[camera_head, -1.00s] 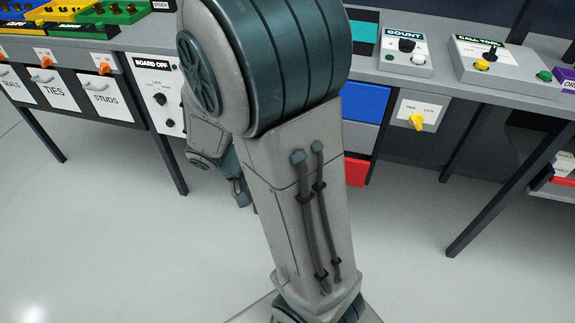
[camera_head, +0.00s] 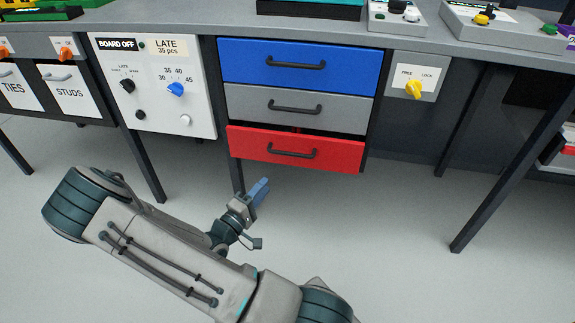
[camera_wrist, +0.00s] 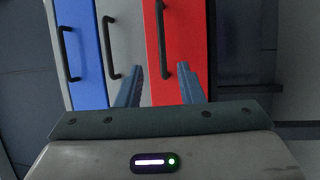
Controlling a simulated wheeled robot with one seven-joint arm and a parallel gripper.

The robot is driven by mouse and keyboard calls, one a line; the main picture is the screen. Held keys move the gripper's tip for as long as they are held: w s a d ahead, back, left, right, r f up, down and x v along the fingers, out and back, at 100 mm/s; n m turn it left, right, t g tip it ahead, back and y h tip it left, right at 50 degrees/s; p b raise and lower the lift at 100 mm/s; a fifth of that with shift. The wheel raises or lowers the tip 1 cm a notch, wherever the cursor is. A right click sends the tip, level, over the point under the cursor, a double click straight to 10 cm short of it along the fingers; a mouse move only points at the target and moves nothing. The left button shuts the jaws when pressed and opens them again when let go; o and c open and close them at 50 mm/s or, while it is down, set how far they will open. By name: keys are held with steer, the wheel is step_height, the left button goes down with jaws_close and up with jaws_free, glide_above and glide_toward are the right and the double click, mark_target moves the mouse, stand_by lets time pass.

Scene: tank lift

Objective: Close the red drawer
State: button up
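The red drawer (camera_head: 250,149) is the lowest of a stack of three under the bench and has a dark bar handle (camera_head: 292,151). Its front stands a little forward of the grey drawer above, with a dark gap over its top edge. My gripper (camera_head: 261,213) is below and in front of the red drawer, its two blue fingers apart and nothing between them. In the wrist view, the red drawer (camera_wrist: 188,30) appears turned sideways, with its handle ahead of the open fingers (camera_wrist: 161,70). I see no contact.
The blue drawer (camera_head: 260,60) and grey drawer (camera_head: 250,98) above look shut. A white panel with knobs (camera_head: 150,65) hangs at left, and a yellow knob marked FREE and LOCK (camera_head: 414,89) at right. Dark table legs (camera_head: 145,168) stand on the clear floor.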

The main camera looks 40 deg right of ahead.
mark_target(289, 155)
steer(key=b+x, duration=0.3)
steer(key=x, duration=1)
steer(key=shift+w+d, duration=0.25)
steer(key=shift+w, duration=0.05)
steer(key=shift+c, duration=0.3)
jaws_close()
steer(key=shift+w, duration=0.1)
